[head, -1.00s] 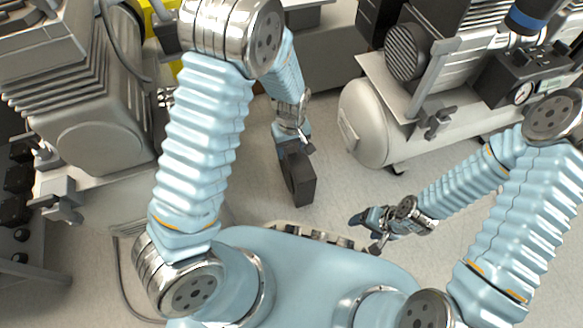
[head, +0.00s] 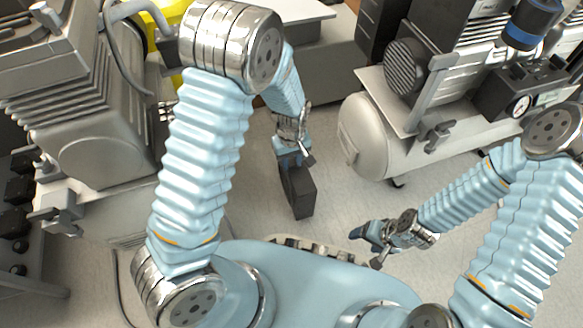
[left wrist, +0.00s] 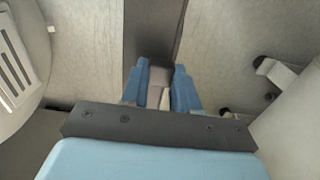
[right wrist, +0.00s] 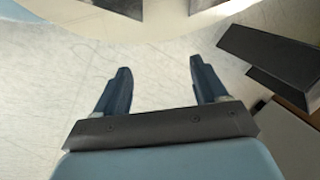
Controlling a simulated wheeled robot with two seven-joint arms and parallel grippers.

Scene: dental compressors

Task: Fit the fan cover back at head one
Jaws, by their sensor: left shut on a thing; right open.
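My left gripper (head: 290,152) is shut on a dark grey box-shaped piece (head: 298,192), which hangs above the floor and may be the fan cover. In the left wrist view the piece (left wrist: 152,28) runs up from between the fingers (left wrist: 158,85). My right gripper (head: 368,244) is open and empty, low in front of my body; its fingers (right wrist: 160,78) stand apart in the right wrist view. The held piece also shows there at upper right (right wrist: 268,52). A compressor head with a round ribbed black end (head: 406,66) is at the right. Which head is head one, I cannot tell.
A large grey compressor (head: 100,160) stands close at the left. A white tank (head: 368,135) lies under the right compressor, with a clamp-like bracket (head: 436,133) on it. A grey cabinet (head: 325,65) is behind. Pale floor (head: 335,195) between them is clear.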

